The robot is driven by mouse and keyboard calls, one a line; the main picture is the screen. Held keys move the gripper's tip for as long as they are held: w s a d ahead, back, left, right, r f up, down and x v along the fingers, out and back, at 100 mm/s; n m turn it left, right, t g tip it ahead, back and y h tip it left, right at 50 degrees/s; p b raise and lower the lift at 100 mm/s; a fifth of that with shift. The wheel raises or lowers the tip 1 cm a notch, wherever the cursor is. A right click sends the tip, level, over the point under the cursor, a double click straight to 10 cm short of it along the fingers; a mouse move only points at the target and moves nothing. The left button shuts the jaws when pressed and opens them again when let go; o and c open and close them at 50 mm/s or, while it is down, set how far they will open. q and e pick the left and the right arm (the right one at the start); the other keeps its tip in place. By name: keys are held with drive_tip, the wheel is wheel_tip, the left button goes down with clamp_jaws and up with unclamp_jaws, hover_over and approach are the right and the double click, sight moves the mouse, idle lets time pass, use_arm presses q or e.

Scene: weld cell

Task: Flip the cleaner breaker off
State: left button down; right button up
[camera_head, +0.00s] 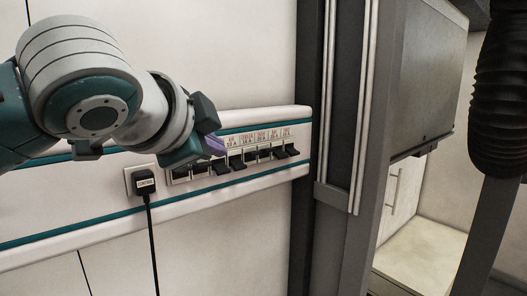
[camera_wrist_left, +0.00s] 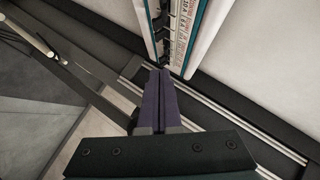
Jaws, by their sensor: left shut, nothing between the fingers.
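A row of several breakers with black levers (camera_head: 237,163) sits on the wall rail, with small printed labels above them. The labels are too small to read for a cleaner breaker. The row also shows in the left wrist view as a strip of breakers (camera_wrist_left: 160,22) at the top. My left gripper (camera_head: 214,146) is shut and empty, its purple fingers at the left part of the row, hiding some breakers and labels. In the left wrist view the closed fingers (camera_wrist_left: 155,88) point toward the strip. I cannot tell whether they touch a lever. My right gripper is out of view.
A black plug (camera_head: 145,184) labelled CONTROL sits in a socket left of the breakers, its cable hanging down. A dark vertical post (camera_head: 340,120) stands right of the rail. A grey cabinet (camera_head: 428,75) and a black ribbed hose (camera_head: 500,90) are farther right.

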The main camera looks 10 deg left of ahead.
use_arm(q)
drive_tip(key=shift+v, duration=1.15)
